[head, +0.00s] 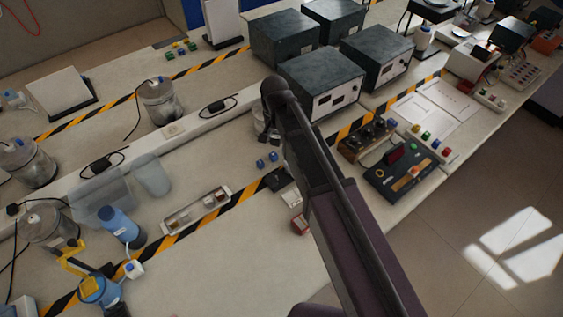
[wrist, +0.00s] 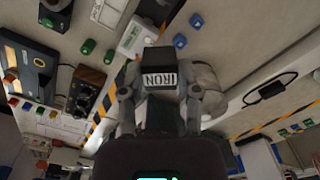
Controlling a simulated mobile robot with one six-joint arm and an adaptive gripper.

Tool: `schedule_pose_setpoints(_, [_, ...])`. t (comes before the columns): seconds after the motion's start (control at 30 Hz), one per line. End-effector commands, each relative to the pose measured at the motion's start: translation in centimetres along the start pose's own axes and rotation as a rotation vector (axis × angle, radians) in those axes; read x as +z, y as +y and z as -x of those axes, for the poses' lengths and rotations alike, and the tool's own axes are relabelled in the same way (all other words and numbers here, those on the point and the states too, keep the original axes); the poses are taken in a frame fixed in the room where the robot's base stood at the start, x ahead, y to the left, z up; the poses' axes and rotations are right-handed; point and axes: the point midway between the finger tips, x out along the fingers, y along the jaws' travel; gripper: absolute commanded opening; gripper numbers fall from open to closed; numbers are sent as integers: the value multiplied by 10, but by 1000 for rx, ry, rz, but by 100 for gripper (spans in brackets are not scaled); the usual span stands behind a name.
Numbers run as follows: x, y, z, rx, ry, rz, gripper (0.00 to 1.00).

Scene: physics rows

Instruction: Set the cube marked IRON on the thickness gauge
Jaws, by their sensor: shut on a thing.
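The cube marked IRON (wrist: 162,78) is dark, with a white label that reads IRON, and sits between the fingers of my gripper (wrist: 160,92) in the wrist view. The gripper is shut on it. In the head view my gripper (head: 267,128) is over the bench, left of the dark instrument boxes; its arm hides part of the bench, and I cannot make out the cube there. A small white instrument (wrist: 138,36) lies beyond the cube in the wrist view. It may be the thickness gauge, but its name is not readable.
Two blue cubes (head: 266,160) stand near the gripper. A pale sample tray (head: 194,210) lies by the striped tape. A dark panel with a red display (head: 398,171) and a wooden knob box (head: 366,139) stand right of my arm. Metal pots (head: 163,101) stand left.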

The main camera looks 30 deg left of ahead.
Motion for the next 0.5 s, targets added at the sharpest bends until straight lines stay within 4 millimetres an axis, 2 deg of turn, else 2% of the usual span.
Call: schedule_pose_setpoints(0.5, [-11, 6, -80, 0, 0, -280, 0])
